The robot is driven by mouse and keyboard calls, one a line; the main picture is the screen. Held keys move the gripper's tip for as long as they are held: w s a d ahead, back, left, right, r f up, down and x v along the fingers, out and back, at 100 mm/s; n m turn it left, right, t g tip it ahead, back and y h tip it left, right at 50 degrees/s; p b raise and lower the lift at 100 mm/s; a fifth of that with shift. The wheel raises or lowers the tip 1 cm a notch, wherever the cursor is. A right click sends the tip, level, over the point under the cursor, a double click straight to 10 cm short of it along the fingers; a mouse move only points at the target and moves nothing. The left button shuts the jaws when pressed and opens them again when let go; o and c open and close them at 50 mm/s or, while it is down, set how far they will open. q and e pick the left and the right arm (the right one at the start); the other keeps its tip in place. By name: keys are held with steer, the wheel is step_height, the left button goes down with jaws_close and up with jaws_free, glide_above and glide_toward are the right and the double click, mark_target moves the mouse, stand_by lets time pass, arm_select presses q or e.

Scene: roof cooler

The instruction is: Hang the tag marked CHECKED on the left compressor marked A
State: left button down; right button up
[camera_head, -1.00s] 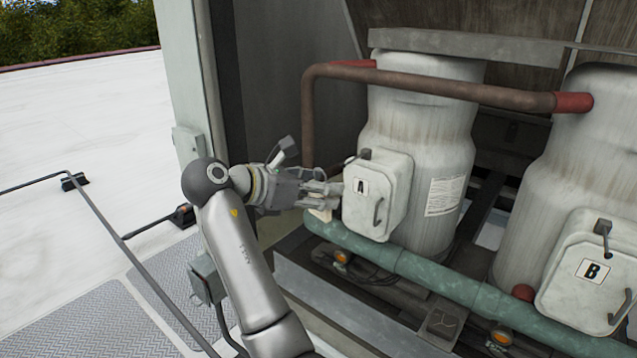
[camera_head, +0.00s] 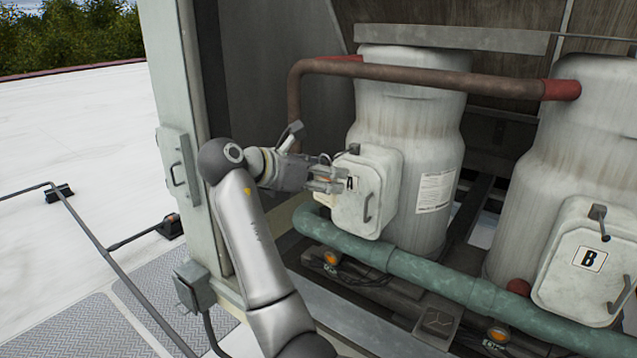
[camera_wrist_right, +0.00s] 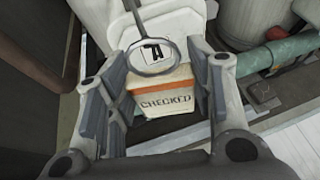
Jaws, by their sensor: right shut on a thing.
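The left compressor (camera_head: 412,125) is a stained white cylinder with a white box (camera_head: 362,212) on its front, marked A. A small dark hook (camera_head: 354,149) sits on top of that box. My right gripper (camera_head: 336,180) is in front of the box's left part, partly over the A label. In the right wrist view my right gripper (camera_wrist_right: 160,85) is shut on the CHECKED tag (camera_wrist_right: 165,104), a cream tag with an orange stripe. The tag's metal ring (camera_wrist_right: 152,45) stands beyond it, overlapping the A label in that view. I cannot tell whether the ring touches the hook. My left gripper is out of view.
A second compressor (camera_head: 568,140) with a box marked B (camera_head: 588,262) stands to the right. A brown pipe (camera_head: 430,78) crosses above, and a green pipe (camera_head: 430,276) runs below the boxes. A cabinet post (camera_head: 172,80) stands left of my arm.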

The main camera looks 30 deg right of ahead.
steer(key=d, duration=0.1)
steer(key=w+d, duration=0.1)
steer(key=d, duration=0.1)
steer(key=shift+w+d+b, duration=0.15)
steer(key=shift+b, duration=0.25)
steer(key=shift+w+d+f+p, duration=0.15)
steer(key=shift+d+f+p, duration=0.3)
steer(key=shift+p, duration=0.4)
steer(key=shift+f, duration=0.15)
steer(key=o, duration=1.1)
